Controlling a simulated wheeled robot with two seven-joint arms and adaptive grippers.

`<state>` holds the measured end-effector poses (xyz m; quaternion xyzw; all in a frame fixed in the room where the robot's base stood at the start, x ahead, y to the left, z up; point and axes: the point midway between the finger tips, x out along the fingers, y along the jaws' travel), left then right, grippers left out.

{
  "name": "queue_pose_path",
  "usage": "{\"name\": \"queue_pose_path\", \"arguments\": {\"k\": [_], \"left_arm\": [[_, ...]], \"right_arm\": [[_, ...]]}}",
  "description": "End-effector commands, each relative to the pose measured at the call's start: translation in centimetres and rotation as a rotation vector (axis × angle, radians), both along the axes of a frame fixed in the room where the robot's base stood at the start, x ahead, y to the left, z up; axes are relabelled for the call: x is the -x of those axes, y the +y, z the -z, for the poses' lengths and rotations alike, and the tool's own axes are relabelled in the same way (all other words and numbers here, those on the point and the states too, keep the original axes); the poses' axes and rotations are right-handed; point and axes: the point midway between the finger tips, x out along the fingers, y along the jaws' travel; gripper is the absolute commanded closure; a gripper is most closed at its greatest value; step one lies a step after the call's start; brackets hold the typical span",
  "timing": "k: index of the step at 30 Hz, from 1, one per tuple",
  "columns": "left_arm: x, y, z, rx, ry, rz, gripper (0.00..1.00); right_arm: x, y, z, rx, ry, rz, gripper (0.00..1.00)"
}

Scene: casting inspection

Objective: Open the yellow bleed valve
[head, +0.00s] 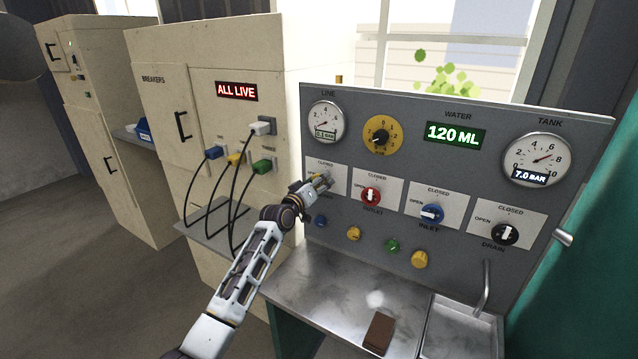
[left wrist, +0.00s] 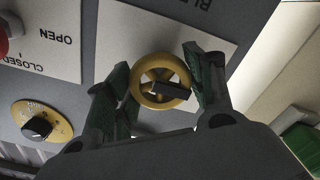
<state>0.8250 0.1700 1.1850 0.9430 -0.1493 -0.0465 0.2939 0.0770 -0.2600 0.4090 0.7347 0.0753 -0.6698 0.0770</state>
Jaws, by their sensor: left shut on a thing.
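The yellow bleed valve (left wrist: 141,88) is a round yellow wheel with a dark bar across it, on a white plate in the left wrist view. My left gripper (left wrist: 160,70) is shut on it, with one dark green finger on each side of the wheel. In the head view my left gripper (head: 322,182) is at the leftmost valve plate (head: 338,170) and covers most of the valve. "CLOSED" is printed at the top of that plate. The valve's exact angle is hard to tell. My right gripper is not in view.
A red valve (head: 371,195), a blue inlet valve (head: 432,213) and a black drain valve (head: 505,234) sit to the right. The tank gauge (head: 537,160) reads 7.0 BAR. A brown block (head: 379,333) lies on the steel bench (head: 320,290). Cables hang from the breaker cabinet (head: 215,70).

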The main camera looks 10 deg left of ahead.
Motion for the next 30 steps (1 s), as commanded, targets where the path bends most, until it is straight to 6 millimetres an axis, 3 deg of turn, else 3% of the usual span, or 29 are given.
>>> {"name": "queue_pose_path", "arguments": {"k": [3, 4, 9, 23, 30], "left_arm": [[0.0, 0.0, 0.2, 0.002, 0.004, 0.001, 0.70], [0.0, 0.0, 0.2, 0.002, 0.004, 0.001, 0.45], [0.0, 0.0, 0.1, 0.001, 0.002, 0.001, 0.24], [0.2, 0.1, 0.0, 0.000, 0.000, 0.000, 0.24], [1.2, 0.4, 0.1, 0.000, 0.000, 0.000, 0.24]], "right_arm": [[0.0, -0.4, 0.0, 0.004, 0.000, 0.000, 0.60], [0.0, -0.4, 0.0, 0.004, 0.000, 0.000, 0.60], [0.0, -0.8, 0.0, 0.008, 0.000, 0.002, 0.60], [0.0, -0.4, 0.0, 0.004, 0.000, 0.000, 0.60], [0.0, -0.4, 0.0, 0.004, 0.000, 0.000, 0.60]]}}
